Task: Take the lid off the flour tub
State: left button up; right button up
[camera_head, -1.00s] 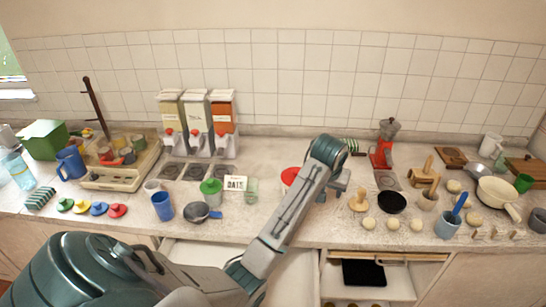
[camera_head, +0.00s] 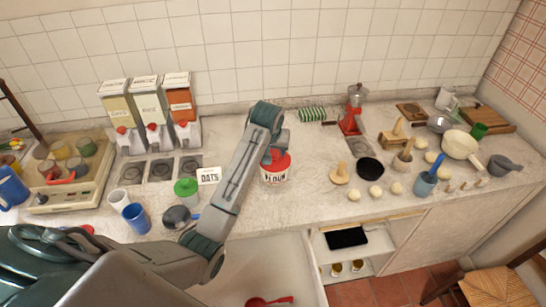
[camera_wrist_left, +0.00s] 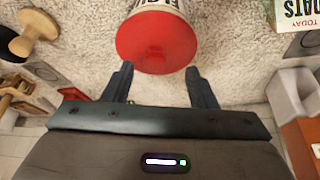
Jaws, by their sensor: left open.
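The flour tub (camera_head: 275,180) is white with a FLOUR label and stands upright on the counter in the head view. Its red lid (camera_head: 281,163) is on top, partly hidden behind my left gripper (camera_head: 268,156). In the left wrist view the round red lid (camera_wrist_left: 155,50) with its knob fills the top middle, with part of the white tub (camera_wrist_left: 158,6) beyond it. My left gripper (camera_wrist_left: 160,82) is open there, its two fingers pointing toward the lid with empty space between them. I cannot tell whether a fingertip touches it. My right gripper is not in view.
A wooden stand (camera_head: 340,175), a black bowl (camera_head: 370,168) and dough balls are to the right. A red grinder (camera_head: 352,115) is behind. An open drawer (camera_head: 265,270) lies below.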

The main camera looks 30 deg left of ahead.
aim_at(275, 154)
pick_arm(q)
jog(key=shift+w+d+f+p, duration=0.15)
jog(key=shift+w+f+p, duration=0.2)
jog(key=shift+f, duration=0.25)
jog(key=shift+w+d+f+p, duration=0.1)
jog(key=shift+w+f+p, duration=0.25)
jog(key=shift+f, duration=0.25)
jog(key=shift+w+a+f, duration=0.1)
jog(key=shift+a+f, duration=0.15)
jog(key=shift+f, duration=0.15)
jog(key=shift+d+r, duration=0.1)
jog(key=c, duration=1.1)
jog(key=shift+o, duration=0.2)
